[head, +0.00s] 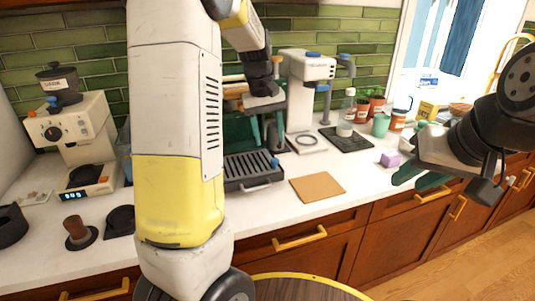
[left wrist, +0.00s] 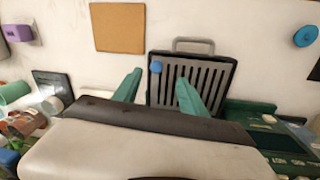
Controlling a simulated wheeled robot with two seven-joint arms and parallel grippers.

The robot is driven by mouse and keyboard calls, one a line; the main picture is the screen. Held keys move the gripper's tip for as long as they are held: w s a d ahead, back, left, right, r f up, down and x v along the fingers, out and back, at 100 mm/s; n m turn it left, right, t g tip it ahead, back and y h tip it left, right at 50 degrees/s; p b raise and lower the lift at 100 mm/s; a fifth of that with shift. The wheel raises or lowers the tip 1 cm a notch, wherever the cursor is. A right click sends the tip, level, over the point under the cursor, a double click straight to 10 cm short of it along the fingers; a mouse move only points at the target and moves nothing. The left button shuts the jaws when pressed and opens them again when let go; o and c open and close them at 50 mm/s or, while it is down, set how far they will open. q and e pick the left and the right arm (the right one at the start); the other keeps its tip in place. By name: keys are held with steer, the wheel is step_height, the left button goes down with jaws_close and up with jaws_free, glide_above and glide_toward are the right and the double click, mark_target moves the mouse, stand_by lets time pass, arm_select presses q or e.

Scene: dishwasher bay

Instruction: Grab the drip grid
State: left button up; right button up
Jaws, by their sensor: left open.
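The drip grid (head: 254,166) is a grey slotted plate in a dark tray on the white counter. It has a blue knob at one corner and a light grey handle on its front side. In the left wrist view the drip grid (left wrist: 205,73) lies beyond my fingers, with its handle at the far side. My left gripper (head: 268,134) is open and empty, above the back of the grid; its green fingers (left wrist: 157,93) span part of the slots in the wrist view. My right gripper (head: 420,177) is at the right, its green fingers apart and empty.
A tan board (head: 317,187) lies right of the grid. A white coffee machine (head: 303,90) stands behind it. A purple block (head: 391,159), a dark mat (head: 346,138) and cups are further right. A grinder (head: 72,140) stands left. My left arm hides part of the counter.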

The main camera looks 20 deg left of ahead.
mark_target(274, 159)
arm_select(q)
steer(key=f, duration=0.2)
steer(key=w+f, duration=0.1)
steer(key=f, duration=0.2)
steer(key=d+f, duration=0.1)
steer(key=f, duration=0.2)
steer(key=shift+w+d+f, duration=0.1)
steer(key=shift+w+f, duration=0.05)
steer(key=shift+w, duration=0.05)
jaws_close()
